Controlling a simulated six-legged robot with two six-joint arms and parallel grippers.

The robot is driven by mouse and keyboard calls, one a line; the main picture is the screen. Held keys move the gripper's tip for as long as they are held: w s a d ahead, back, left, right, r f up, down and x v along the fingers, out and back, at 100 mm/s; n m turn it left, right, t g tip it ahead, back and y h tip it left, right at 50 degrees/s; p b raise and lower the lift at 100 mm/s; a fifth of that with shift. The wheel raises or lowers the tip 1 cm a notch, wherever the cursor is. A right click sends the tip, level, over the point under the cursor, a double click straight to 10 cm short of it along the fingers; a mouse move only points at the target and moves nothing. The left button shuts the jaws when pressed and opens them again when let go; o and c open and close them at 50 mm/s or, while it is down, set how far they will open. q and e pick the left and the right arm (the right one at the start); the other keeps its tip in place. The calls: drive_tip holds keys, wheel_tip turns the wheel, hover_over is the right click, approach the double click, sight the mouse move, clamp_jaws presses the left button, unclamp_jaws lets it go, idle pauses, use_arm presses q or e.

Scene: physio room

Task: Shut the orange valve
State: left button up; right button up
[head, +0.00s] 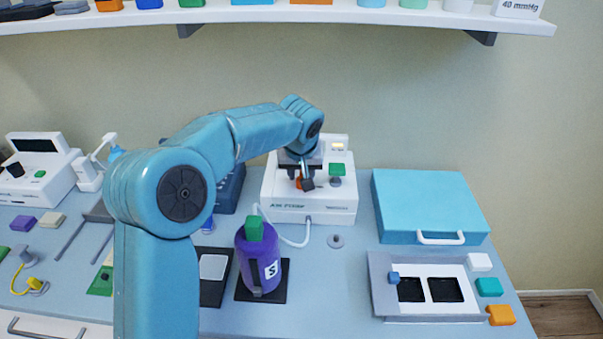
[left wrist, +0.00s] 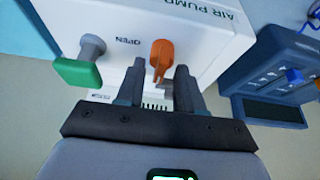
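The white air pump (head: 325,200) stands at the back of the table, with its front lettering facing me. Its orange valve (left wrist: 161,56) shows in the left wrist view as a small lever beside the upside-down word OPEN. In the head view the valve (head: 299,183) is mostly hidden by my left gripper (head: 307,183). In the left wrist view my left gripper (left wrist: 159,84) is open. Its fingers lie on either side of the lever's lower tip, with gaps visible. A green knob (left wrist: 78,72) is on the pump, left of the valve there. My right gripper is not visible.
A purple bottle (head: 263,270) with a green cap stands in front of the pump, and a hose lies between them. A blue case (head: 430,205) is to the right. A dark blue unit (left wrist: 275,75) stands beside the pump. A shelf (head: 250,15) hangs above.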

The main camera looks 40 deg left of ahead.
use_arm(q)
drive_tip(key=shift+s+f, duration=0.1)
drive_tip(key=shift+s, duration=0.05)
drive_tip(key=v, duration=1.6)
drive_tip(key=shift+r, duration=0.2)
